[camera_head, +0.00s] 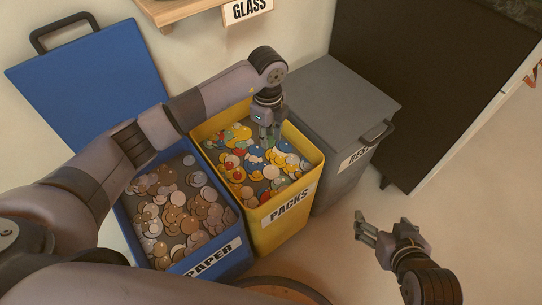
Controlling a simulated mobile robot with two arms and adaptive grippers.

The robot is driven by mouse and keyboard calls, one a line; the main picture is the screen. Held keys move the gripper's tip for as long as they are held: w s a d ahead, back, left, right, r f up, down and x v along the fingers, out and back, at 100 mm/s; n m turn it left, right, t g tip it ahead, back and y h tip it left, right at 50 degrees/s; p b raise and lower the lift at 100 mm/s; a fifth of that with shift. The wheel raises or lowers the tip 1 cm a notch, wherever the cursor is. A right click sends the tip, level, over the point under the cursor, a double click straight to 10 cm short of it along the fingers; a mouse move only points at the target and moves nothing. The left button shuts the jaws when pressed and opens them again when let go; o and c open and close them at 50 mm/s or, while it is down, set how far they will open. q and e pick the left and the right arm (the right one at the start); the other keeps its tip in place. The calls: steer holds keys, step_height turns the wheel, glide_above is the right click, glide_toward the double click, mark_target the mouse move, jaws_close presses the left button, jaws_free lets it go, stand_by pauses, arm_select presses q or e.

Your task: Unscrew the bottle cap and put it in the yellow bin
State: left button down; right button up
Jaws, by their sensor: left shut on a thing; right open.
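The yellow bin (283,227) labelled PACKS stands in the middle, open, with many small coloured discs and balls inside. My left gripper (265,139) reaches in from the left and points down over the bin's back part. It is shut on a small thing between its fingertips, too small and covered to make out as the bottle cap. I cannot tell its exact height over the contents. My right gripper (366,239) is open and empty over the floor, to the right of the yellow bin. No bottle shows in this view.
An open blue PAPER bin (232,257) adjoins on the left, its blue lid (85,80) raised. A closed grey bin (335,95) adjoins on the right. A wooden shelf (180,10) with a GLASS sign is above. A round wooden edge (290,287) shows at the bottom. Floor at right is clear.

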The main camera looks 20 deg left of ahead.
arm_select(q)
steer(key=b, duration=0.1)
glide_above(270, 160)
step_height(270, 160, down, 5)
steer(key=shift+r, duration=0.1)
step_height(270, 160, down, 4)
steer(key=shift+f+b, duration=0.1)
steer(key=shift+b, duration=0.5)
arm_select(e)
steer(key=w+a+r+t+y, duration=0.2)
steer(key=w+r+t, duration=0.4)
steer(key=r, duration=0.3)
steer(key=shift+w+a+r+t, duration=0.2)
steer(key=shift+w+a+t, duration=0.15)
steer(key=shift+a, duration=0.25)
arm_select(q)
steer(key=shift+f, duration=0.1)
steer(key=c, duration=1.3)
jaws_free()
steer(key=shift+c, duration=0.2)
arm_select(e)
steer(key=shift+d+r+t, duration=0.2)
steer(key=shift+d+t, duration=0.05)
steer(key=shift+d, duration=0.15)
